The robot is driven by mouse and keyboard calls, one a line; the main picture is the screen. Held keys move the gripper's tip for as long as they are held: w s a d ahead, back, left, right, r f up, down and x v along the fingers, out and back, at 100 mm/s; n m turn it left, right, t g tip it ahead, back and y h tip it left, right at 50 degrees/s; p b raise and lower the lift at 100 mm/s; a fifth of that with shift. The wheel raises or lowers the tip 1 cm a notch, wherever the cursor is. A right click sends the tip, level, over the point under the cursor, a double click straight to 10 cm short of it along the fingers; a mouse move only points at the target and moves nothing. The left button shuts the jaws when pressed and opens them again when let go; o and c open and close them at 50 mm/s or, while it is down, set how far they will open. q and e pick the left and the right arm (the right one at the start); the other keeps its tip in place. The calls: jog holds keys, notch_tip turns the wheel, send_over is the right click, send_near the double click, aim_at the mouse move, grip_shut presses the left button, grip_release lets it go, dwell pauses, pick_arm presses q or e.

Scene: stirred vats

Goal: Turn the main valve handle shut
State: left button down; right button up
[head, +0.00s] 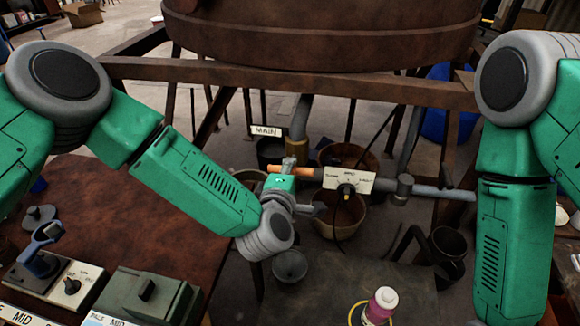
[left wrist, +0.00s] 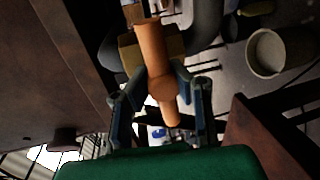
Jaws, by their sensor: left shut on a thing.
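The main valve handle is an orange bar (head: 308,173), below the white MAIN sign (head: 266,131) and beside the grey pipe with a brass-coloured fitting (head: 299,124). My left gripper (head: 289,166) is shut on this handle and hides its middle in the head view. In the left wrist view the orange handle (left wrist: 153,48) runs between the two fingers of my left gripper (left wrist: 160,84), with a brass-coloured block behind it. My right gripper is not in view; only my right arm shows at the right edge.
Buckets stand on the floor below. A brown table (head: 110,215) with control boxes is at left.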

pick_arm(q)
jog(key=shift+s+d+f+m, duration=0.1)
jog(key=shift+s+f+m, duration=0.3)
jog(key=shift+f, duration=0.1)
jog(key=c, duration=1.4)
grip_release()
jog(key=shift+c, duration=0.2)
jog(key=shift+w+r, duration=0.1)
jog(key=shift+w, duration=0.1)
jog(key=shift+r, duration=0.15)
jog(key=v, duration=1.1)
jog(key=shift+s, duration=0.4)
